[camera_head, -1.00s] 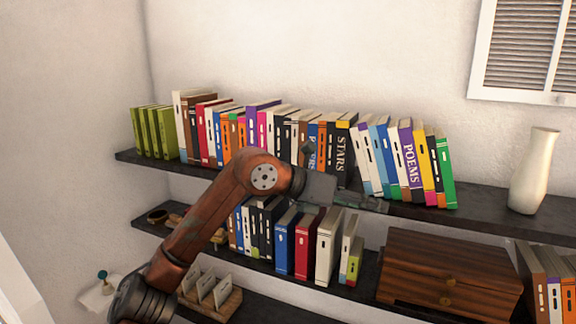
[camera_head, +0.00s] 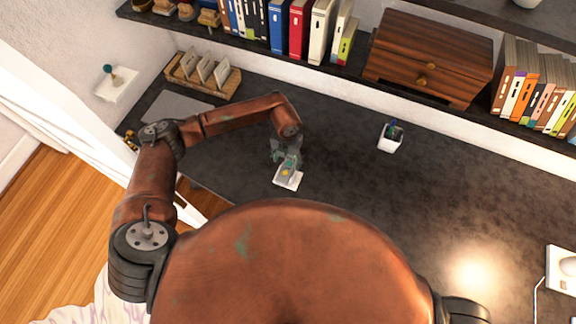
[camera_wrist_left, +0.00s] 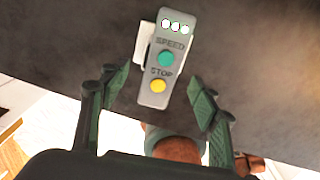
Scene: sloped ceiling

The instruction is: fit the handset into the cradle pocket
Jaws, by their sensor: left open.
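The handset (camera_wrist_left: 162,72) is a grey bar with a green button, a yellow button, small white round marks and the words SPEED and STOP. In the left wrist view it lies between the spread fingers of my left gripper (camera_wrist_left: 153,88), with a gap on both sides. In the head view the handset (camera_head: 286,170) shows small, with a white piece (camera_head: 290,183) beside or under it on the dark desk. My left gripper (camera_head: 286,157) is open, just above it. I cannot clearly identify the cradle pocket. My right gripper is out of view.
On the dark desk (camera_head: 350,215) stand a white pen cup (camera_head: 390,138), a wooden card rack (camera_head: 204,76) and, at the right edge, a white device (camera_head: 562,270) with a cord. A wooden cabinet (camera_head: 430,55) and books sit on the shelf behind. The desk's middle is clear.

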